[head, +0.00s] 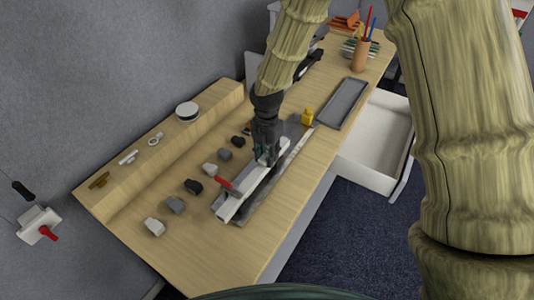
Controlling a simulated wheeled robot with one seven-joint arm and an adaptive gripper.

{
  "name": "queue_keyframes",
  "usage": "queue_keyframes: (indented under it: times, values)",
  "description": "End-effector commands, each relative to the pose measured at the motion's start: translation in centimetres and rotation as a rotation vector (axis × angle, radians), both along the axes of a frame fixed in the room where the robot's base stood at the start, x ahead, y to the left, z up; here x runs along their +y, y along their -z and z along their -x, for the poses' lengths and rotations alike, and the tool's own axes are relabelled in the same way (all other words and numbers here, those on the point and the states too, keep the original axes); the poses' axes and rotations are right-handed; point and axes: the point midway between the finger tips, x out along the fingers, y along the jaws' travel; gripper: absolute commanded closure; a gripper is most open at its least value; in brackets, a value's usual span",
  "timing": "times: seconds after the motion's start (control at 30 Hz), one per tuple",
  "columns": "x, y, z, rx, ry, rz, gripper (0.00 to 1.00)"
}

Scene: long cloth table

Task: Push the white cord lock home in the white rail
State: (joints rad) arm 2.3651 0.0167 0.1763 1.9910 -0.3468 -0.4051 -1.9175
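The white rail (238,200) lies lengthwise on a grey plate (246,221) near the table's front edge. A red lever-like part (225,183) sticks out beside its near end. My gripper (266,157) points down over the middle of the rail. A small white piece (268,158) shows at its fingertips; it may be the white cord lock, but I cannot tell whether it is gripped or seated in the rail. The dark fingers hide part of it, and their opening is too small to judge.
Several grey, black and white blocks (175,204) stand in a row left of the rail. A raised ledge (118,201) runs along the wall. A yellow object (307,116) and grey tray (343,103) lie beyond the rail. An open drawer (376,142) juts out right.

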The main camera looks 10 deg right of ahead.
Motion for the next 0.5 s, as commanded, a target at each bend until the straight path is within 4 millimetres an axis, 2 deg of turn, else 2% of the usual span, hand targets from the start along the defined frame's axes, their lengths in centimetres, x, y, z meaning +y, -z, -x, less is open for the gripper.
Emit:
queue_keyframes:
  times: [0.03,0.07,0.1,0.37,0.5]
  values:
    - [-0.01,-0.01,0.01,0.0,0.0,0.0,0.56]
    - [-0.01,0.0,0.02,0.0,0.0,0.0,0.51]
    - [-0.01,0.0,0.02,0.0,0.0,0.0,0.49]
    - [-0.01,-0.01,0.04,0.001,0.0,0.0,0.49]
    - [-0.01,-0.63,0.01,0.001,0.0,-0.001,0.49]
